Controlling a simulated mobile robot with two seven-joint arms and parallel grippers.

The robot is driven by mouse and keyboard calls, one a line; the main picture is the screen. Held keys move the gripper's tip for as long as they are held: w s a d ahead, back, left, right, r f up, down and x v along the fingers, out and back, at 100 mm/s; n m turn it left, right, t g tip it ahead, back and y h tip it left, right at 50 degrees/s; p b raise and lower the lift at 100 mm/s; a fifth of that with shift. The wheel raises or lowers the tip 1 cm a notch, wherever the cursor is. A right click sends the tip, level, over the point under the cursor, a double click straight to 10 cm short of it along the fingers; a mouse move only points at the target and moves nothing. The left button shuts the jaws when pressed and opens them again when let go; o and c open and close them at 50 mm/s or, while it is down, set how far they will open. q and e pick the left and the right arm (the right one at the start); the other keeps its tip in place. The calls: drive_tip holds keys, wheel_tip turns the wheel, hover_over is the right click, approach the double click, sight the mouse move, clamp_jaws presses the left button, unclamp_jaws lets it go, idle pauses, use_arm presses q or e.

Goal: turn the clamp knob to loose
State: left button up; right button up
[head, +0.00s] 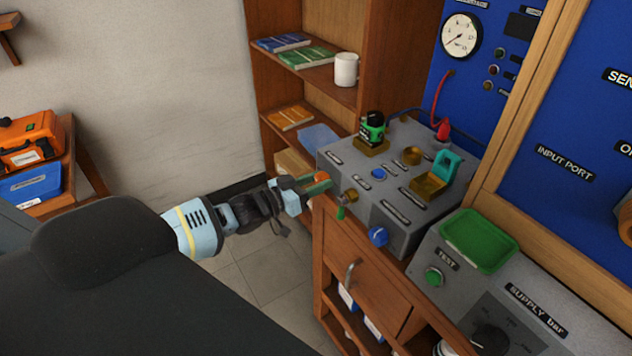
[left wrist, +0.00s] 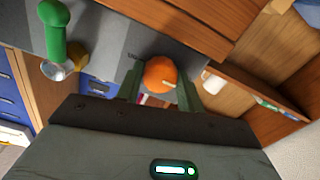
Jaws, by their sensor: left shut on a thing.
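The clamp knob, taken to be the round orange knob (left wrist: 160,74), sits on the front face of the grey testbench box (head: 400,236). In the head view the orange knob (head: 321,176) shows at the box's left front corner, partly covered by my fingers. My left gripper (head: 317,184) reaches it from the left. In the left wrist view the dark green fingers of my left gripper (left wrist: 160,84) lie on both sides of the knob, shut on it. A pale pointer mark shows on the knob's right side. Its label cannot be read. My right gripper is not in view.
A green-handled lever (head: 341,212) and a blue knob (head: 378,236) are on the box front, right of my left gripper. A wooden cabinet (head: 365,281) is below. A shelf with a white mug (head: 346,69) stands behind. Open floor lies left of the cabinet.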

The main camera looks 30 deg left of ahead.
use_arm(q)
drive_tip(key=o, duration=1)
drive_tip(key=shift+s, duration=0.1)
drive_tip(key=shift+v, duration=3.85)
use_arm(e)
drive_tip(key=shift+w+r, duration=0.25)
use_arm(q)
drive_tip(key=s+d+f+g+y, duration=0.2)
drive_tip(key=s+d+f+g, duration=0.2)
drive_tip(key=s+d+f, duration=0.95)
drive_tip(key=s+d+f+g+y, duration=0.1)
drive_tip(key=s+f, duration=0.1)
drive_tip(key=s, duration=0.4)
drive_tip(key=s+d+f+g+y+p, duration=0.1)
drive_tip(key=s+d+f, duration=0.1)
drive_tip(key=s, duration=0.3)
drive_tip(key=s+d+f+g+y, duration=0.1)
drive_tip(key=s+f, duration=0.2)
drive_tip(key=s, duration=0.3)
drive_tip(key=shift+s+d+f+g, duration=0.2)
drive_tip(key=shift+s+g, duration=0.1)
drive_tip(key=shift+g, duration=0.1)
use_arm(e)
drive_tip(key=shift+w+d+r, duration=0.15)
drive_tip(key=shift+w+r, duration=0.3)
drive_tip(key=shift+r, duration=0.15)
